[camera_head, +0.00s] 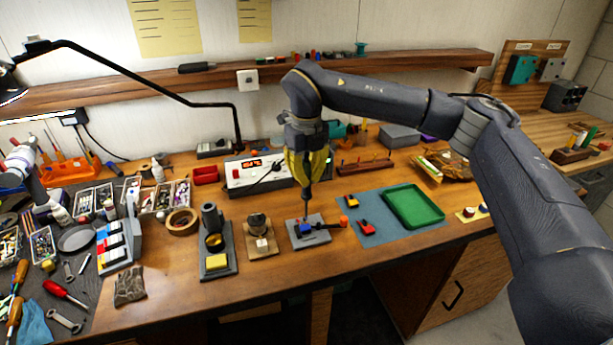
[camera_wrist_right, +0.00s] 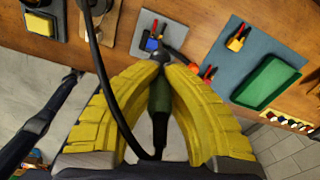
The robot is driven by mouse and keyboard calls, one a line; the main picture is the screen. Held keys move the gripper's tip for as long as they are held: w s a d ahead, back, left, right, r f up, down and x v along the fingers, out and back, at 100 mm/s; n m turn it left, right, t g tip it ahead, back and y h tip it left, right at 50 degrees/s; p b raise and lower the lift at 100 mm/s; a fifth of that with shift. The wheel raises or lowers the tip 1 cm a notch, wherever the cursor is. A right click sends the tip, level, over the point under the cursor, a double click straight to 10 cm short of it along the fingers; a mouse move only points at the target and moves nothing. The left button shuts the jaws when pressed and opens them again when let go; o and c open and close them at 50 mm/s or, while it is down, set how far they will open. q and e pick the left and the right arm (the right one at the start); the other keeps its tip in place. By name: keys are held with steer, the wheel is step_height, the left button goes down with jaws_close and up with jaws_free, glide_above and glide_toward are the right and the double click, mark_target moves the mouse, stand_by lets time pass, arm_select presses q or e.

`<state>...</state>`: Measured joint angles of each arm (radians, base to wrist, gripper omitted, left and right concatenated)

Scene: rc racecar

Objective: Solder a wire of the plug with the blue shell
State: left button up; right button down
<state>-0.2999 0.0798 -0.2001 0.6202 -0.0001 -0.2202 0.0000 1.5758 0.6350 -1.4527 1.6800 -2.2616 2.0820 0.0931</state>
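My right gripper (camera_head: 307,180), with yellow fingers, is shut on a soldering iron with a dark green handle (camera_wrist_right: 159,97). The iron points down over the grey fixture plate (camera_head: 322,240). The plug with the blue shell (camera_head: 305,228) sits on that plate, and it also shows in the right wrist view (camera_wrist_right: 152,44) with red wire ends beside it. The iron's tip is just above or at the plug; I cannot tell whether they touch. The fingertips partly hide the tip in the wrist view.
A white soldering station (camera_head: 258,178) stands behind. An iron stand with a yellow sponge (camera_head: 217,262) and a small wooden fixture (camera_head: 261,244) are to the left. A blue-grey mat with a red plug (camera_head: 366,227), a yellow plug (camera_head: 351,202) and a green tray (camera_head: 413,207) lies right. The iron's cable loops near my fingers.

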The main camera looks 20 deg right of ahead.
mark_target(306, 161)
steer(key=shift+f, duration=0.65)
stand_by(2.5)
steer(key=shift+r, duration=0.1)
stand_by(0.8)
steer(key=shift+r, duration=2.95)
